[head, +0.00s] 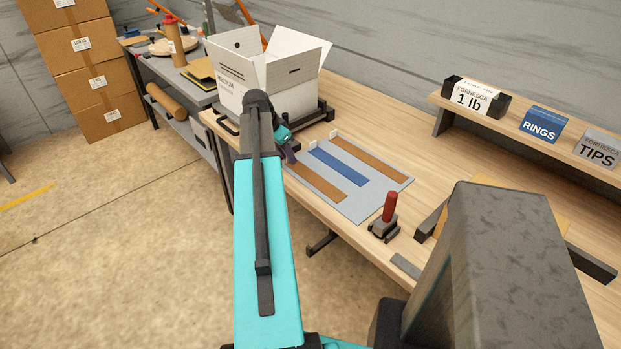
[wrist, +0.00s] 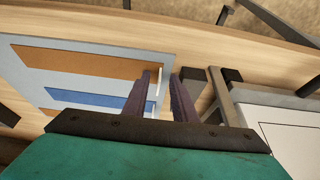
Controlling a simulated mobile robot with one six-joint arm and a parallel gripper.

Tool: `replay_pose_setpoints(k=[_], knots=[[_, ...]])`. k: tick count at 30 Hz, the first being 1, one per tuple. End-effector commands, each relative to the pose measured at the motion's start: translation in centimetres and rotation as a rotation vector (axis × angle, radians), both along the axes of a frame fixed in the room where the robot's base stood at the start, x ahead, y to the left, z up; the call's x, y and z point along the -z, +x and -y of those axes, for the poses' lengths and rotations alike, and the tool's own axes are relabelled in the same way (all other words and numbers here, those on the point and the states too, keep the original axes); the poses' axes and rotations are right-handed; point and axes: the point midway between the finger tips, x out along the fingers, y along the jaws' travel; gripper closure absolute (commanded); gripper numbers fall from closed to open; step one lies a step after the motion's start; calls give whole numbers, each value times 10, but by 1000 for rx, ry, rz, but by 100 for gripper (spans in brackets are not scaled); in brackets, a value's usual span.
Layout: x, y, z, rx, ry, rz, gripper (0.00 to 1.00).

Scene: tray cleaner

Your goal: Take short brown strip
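A grey board (head: 375,205) on the bench carries two brown strips with a blue strip (head: 338,167) between them. The front brown strip (head: 320,184) lies by the bench edge; it also shows in the wrist view (wrist: 80,62). The back brown strip (head: 372,160) lies on the far side. I cannot tell surely which brown strip is shorter. My gripper (wrist: 161,74), with dark purple fingers, is open at the front strip's box-side end. In the head view my arm partly hides this end.
A white open box (head: 285,92) stands close beside my gripper on a dark frame. A red-handled tool (head: 389,208) stands right of the board. A shelf (head: 505,123) with labelled bins runs along the back. Bare bench lies behind the board.

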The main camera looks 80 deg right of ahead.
Motion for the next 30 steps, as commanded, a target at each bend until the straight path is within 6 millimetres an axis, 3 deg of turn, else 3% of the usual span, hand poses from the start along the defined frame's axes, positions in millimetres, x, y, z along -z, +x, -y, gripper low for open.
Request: replay_pose_setpoints(k=[14,19,30], knots=[[0,0,0,1,0,0,75],[0,0,0,1,0,0,100],[0,-1,0,1,0,0,100]])
